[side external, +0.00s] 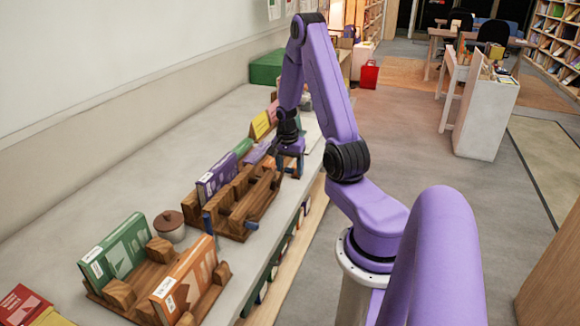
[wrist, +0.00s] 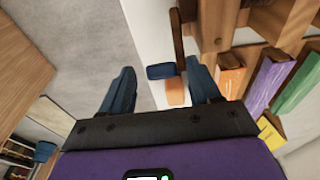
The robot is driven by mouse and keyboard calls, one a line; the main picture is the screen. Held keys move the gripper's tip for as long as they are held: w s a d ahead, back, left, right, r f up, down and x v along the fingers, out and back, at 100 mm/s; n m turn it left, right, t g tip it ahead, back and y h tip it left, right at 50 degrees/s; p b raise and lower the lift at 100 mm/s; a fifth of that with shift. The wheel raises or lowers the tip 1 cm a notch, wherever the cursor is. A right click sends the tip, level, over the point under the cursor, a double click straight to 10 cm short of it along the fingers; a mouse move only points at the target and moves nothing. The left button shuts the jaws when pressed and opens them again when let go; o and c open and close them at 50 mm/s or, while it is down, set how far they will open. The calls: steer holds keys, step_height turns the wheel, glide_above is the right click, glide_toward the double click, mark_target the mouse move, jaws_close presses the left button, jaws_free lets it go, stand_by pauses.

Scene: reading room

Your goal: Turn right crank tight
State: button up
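In the wrist view, a crank with a dark brown arm (wrist: 178,38) and a blue grip (wrist: 160,72) lies between my fingertips, nearer the right finger. My gripper (wrist: 160,75) is open, with clear gaps around the blue grip; I cannot tell how deep the grip sits. In the side view my gripper (side external: 292,160) hangs at the counter's front edge, at the far end of the middle wooden rack (side external: 236,222), and hides most of the crank there. A blue handle (side external: 207,222) shows at the rack's near end.
A nearer rack holds a green book (side external: 115,248) and an orange book (side external: 185,280). A brown-lidded pot (side external: 170,227) and a purple book (side external: 217,178) stand on the counter (side external: 60,235). The floor (side external: 410,150) to the right is open.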

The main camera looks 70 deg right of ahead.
steer(key=shift+w+r, duration=0.1)
steer(key=shift+r, duration=0.25)
step_height(320, 180, up, 17)
steer(key=a, duration=0.2)
steer(key=shift+a+f, duration=0.2)
steer(key=shift+y, duration=0.8)
steer(key=d+f, duration=0.1)
steer(key=f, duration=1)
steer(key=d+f, duration=0.1)
steer(key=f, duration=0.5)
steer(key=shift+d+f, duration=0.15)
steer(key=shift+d, duration=0.15)
